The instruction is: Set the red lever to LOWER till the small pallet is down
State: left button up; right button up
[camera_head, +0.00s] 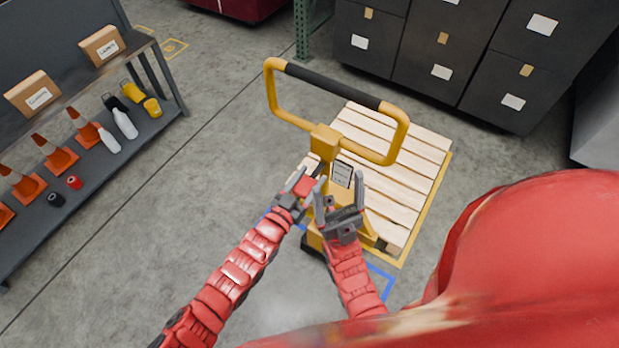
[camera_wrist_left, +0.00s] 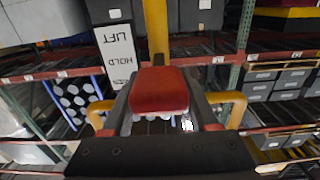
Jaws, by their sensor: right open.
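The red lever's knob (camera_head: 306,185) is on the yellow pallet truck's post (camera_head: 325,143). In the left wrist view the knob (camera_wrist_left: 158,90) sits between my left fingers, which appear to touch its sides. My left gripper (camera_head: 300,187) is shut on it. Beside it a white plate (camera_wrist_left: 117,52) reads LIFT and HOLD upside down; its last word is partly hidden.
The truck's yellow loop handle (camera_head: 400,140) rises above the post. Dark drawer cabinets (camera_head: 440,55) stand behind the pallet. A shelf (camera_head: 150,130) with cones, bottles and boxes is at the left. Open floor (camera_head: 200,170) lies between shelf and truck.

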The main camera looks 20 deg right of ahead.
pick_arm(q)
grip_shut()
